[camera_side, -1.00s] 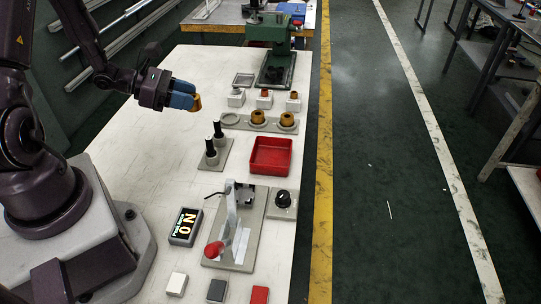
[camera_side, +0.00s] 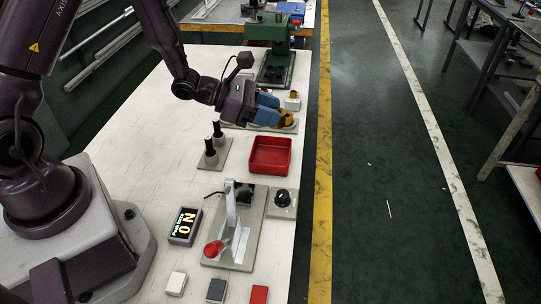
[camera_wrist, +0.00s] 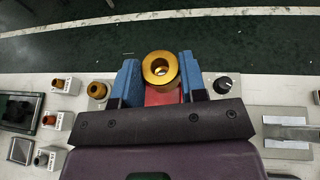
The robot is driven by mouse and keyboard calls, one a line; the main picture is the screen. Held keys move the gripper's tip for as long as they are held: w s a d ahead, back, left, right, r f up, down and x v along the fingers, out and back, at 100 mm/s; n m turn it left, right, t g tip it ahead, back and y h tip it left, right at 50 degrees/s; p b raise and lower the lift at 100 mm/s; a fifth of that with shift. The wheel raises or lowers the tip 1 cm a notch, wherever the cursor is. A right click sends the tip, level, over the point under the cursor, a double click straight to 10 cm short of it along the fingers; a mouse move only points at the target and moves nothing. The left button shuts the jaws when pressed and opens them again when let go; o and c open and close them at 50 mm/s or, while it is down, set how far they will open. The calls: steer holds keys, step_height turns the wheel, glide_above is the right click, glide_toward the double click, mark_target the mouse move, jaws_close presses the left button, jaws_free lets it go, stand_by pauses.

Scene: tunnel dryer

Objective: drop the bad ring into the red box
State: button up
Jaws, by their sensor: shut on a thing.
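My gripper (camera_side: 275,111) is shut on a gold ring (camera_wrist: 160,68), held between the blue fingertips above the table; the wrist view also shows my gripper (camera_wrist: 160,78). The red box (camera_side: 270,169) is an open, shallow tray, empty as far as the side view shows. In the wrist view, part of the red box (camera_wrist: 158,98) shows below and behind the held ring, between the fingers. Another gold ring (camera_wrist: 97,90) stands left of my fingers in the wrist view. In the side view my gripper covers most of the grey ring plate (camera_side: 289,130).
Two black posts (camera_side: 217,131) stand on a grey plate left of the box. A clamp with a red knob (camera_side: 213,249) and a black dial (camera_side: 282,197) stand nearer the camera. A green press (camera_side: 275,50) is at the far end. A lit display (camera_side: 185,226) lies front left.

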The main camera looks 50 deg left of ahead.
step_height(320, 180, down, 6)
steer(key=w+a+n+t+y, duration=0.1)
steer(key=shift+a, duration=0.25)
stand_by(0.4)
steer(key=o, duration=1.1)
steer(key=shift+y, duration=0.3)
steer(key=v, duration=1.3)
steer(key=shift+w, duration=0.1)
steer(key=shift+f, duration=0.1)
